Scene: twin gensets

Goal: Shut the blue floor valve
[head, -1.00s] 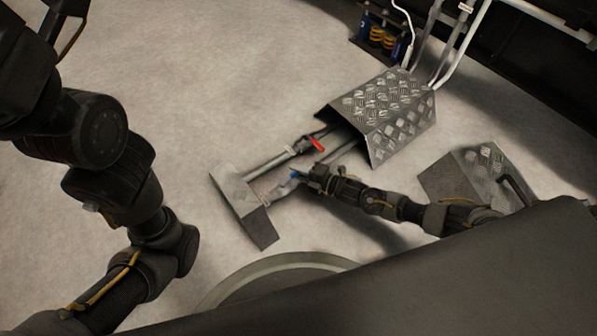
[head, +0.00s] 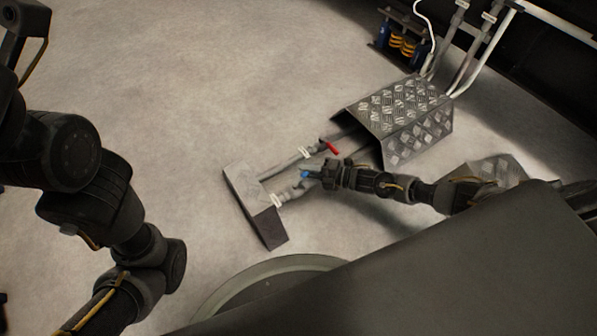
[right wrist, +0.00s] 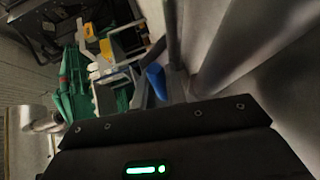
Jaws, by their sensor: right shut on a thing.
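The blue floor valve's handle (head: 305,174) shows as a small blue piece on the nearer of two low pipes; it also appears in the right wrist view (right wrist: 156,80). My right gripper (head: 314,172) is at this handle and shut on it, reaching in from the right. The gripper hides part of the handle and the valve body, so the handle's exact angle is hard to tell. A red valve handle (head: 332,148) is on the parallel pipe just behind. My left arm shows at the left, but its gripper is out of view.
A checker-plate cover (head: 405,112) spans the pipes at the right, and a grey end block (head: 256,205) stands at their left end. Another checker plate (head: 496,170) lies near my right arm. Open floor (head: 190,90) lies to the left and behind.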

